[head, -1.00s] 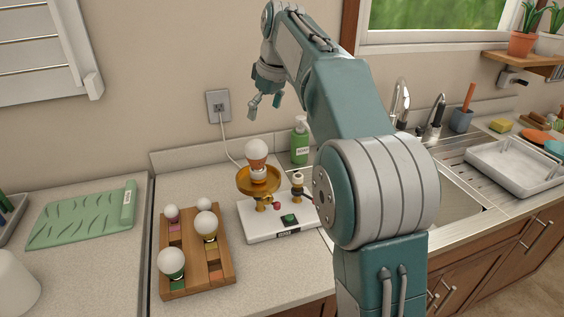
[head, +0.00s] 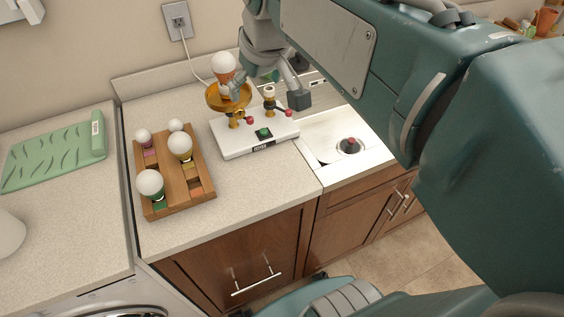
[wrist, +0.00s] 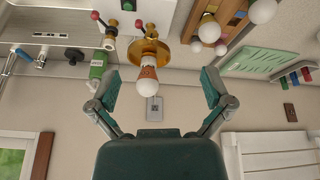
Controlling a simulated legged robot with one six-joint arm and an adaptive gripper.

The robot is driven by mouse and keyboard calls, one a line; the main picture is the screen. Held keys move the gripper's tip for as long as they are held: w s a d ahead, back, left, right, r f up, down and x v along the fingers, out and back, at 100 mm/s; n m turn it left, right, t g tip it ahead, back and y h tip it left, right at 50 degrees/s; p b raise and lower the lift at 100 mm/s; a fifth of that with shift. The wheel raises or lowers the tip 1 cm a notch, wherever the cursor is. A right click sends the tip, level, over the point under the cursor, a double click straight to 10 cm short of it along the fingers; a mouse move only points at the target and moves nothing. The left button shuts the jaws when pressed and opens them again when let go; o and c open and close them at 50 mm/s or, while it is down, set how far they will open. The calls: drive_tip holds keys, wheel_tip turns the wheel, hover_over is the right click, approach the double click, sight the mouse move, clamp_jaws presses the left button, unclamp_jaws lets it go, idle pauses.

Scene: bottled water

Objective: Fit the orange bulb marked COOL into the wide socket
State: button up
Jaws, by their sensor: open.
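The orange-collared bulb (head: 223,64) stands upright in the gold dish of the wide socket (head: 228,102) on the white base (head: 230,148). Its marking is too small to read. In the wrist view the bulb (wrist: 148,80) points at the wall, with its collar at the gold dish (wrist: 149,48). My gripper (head: 268,91) is open and empty at the fixture, one finger in front of the bulb's lower part in the head view. In the wrist view the bulb shows between my spread fingers (wrist: 160,90), apart from both. The collar's lower end is partly hidden.
A narrow socket (head: 269,93) and a green button (head: 263,132) are on the base. A wooden rack (head: 172,187) left of it holds several other bulbs. A green soap bottle (wrist: 98,66) stands close by. The sink lies right; the front counter is clear.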

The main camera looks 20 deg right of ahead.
drive_tip(key=s+f+m+t, duration=0.1)
drive_tip(key=s+f+m, duration=0.1)
drive_tip(key=s+f, duration=0.8)
drive_tip(key=shift+s+f+h, duration=0.2)
drive_tip(key=shift+s+h, duration=0.1)
drive_tip(key=shift+s, duration=0.8)
idle(0.8)
